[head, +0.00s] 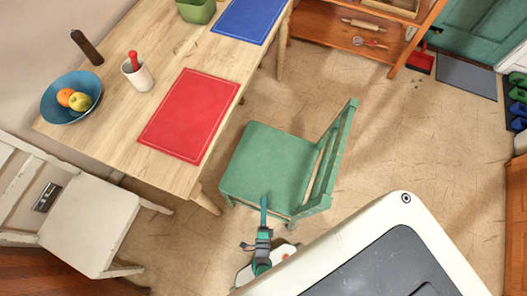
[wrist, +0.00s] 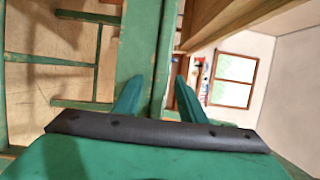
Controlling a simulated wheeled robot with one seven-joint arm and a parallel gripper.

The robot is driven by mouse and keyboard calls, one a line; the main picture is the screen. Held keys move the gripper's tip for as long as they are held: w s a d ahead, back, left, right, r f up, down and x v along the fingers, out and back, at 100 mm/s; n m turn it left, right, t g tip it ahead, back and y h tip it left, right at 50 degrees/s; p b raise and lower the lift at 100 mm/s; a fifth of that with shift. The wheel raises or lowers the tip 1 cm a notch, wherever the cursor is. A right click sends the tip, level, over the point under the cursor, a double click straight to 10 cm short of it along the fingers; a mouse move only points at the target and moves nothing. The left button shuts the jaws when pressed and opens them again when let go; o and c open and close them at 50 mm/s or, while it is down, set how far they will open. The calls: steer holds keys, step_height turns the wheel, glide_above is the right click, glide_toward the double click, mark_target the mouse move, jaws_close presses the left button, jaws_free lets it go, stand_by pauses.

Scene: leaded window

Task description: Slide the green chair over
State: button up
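The green chair (head: 268,165) stands on the floor to the right of the table, its backrest (head: 332,160) toward the right. My gripper (head: 264,204) is at the near edge of the chair's seat in the head view. In the wrist view my two teal fingers (wrist: 160,85) are apart, and the chair's green seat edge (wrist: 140,40) runs up the picture between and beyond them. The chair's legs and rungs (wrist: 55,60) show at the left there. I see no clear grip on the seat edge; how deep it lies between the fingers is hidden.
The wooden table (head: 120,118) stands close to the chair's left, bearing a red mat (head: 190,115), a blue mat (head: 247,18) and a blue bowl (head: 58,108). A white chair (head: 88,220) is at the lower left. Floor right of the green chair is open (head: 420,150).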

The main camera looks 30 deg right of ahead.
mark_target(265, 189)
steer(key=x, duration=0.7)
steer(key=shift+w+d, duration=0.15)
steer(key=shift+w, duration=0.05)
jaws_close()
stand_by(0.7)
stand_by(0.6)
